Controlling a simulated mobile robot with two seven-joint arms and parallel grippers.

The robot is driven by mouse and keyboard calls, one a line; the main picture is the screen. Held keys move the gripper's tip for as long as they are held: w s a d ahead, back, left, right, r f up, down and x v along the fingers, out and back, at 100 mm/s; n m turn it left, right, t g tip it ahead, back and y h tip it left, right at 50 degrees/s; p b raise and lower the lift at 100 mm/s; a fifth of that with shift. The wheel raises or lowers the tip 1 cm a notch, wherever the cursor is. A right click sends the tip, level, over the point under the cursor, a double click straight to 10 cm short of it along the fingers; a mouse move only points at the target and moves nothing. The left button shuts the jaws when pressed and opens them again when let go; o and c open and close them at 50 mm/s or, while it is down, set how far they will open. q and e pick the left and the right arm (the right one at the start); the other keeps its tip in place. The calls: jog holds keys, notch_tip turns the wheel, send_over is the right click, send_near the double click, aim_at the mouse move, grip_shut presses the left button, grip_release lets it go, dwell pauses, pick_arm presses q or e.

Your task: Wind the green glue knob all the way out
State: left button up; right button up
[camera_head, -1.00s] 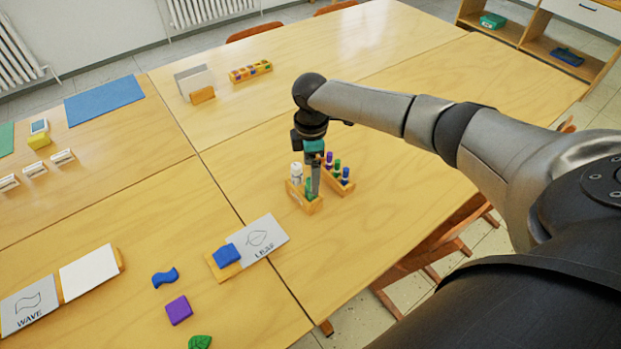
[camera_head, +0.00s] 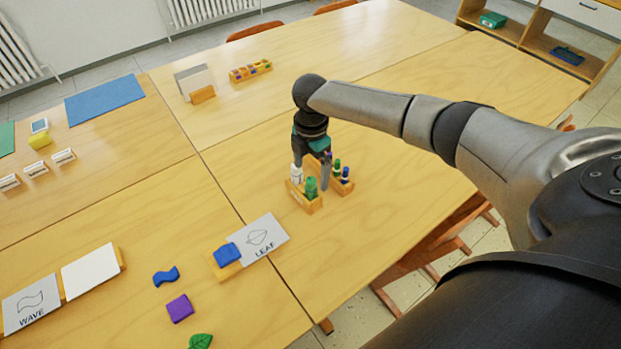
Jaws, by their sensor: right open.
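The green glue stick with its knob (camera_head: 311,189) stands upright in the front end of a small wooden holder (camera_head: 306,204). A white glue stick (camera_head: 297,174) stands behind it in the same holder. My right gripper (camera_head: 325,182) points down just right of the green glue stick, over the gap beside the second wooden holder. It is open, and I see nothing between its fingers. The gripper partly hides the second holder. My left gripper is not in view.
The second holder (camera_head: 346,187) carries several coloured sticks close to the gripper. A leaf card (camera_head: 265,236) with a blue piece (camera_head: 227,254) lies at the front left. Blue, purple (camera_head: 180,308) and green pieces lie nearer. Table to the right is clear.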

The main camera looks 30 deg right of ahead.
jog(key=shift+f+b, duration=0.3)
jog(key=shift+f, duration=0.25)
jog(key=shift+s+f, duration=0.2)
jog(key=shift+f, duration=0.15)
jog(key=shift+s+f+b, duration=0.2)
jog(key=shift+f+b, duration=0.15)
jog(key=shift+w, duration=0.1)
jog(key=c, duration=1.4)
jog(key=shift+w, duration=0.1)
jog(key=shift+c, duration=0.2)
jog(key=shift+w+r, duration=0.15)
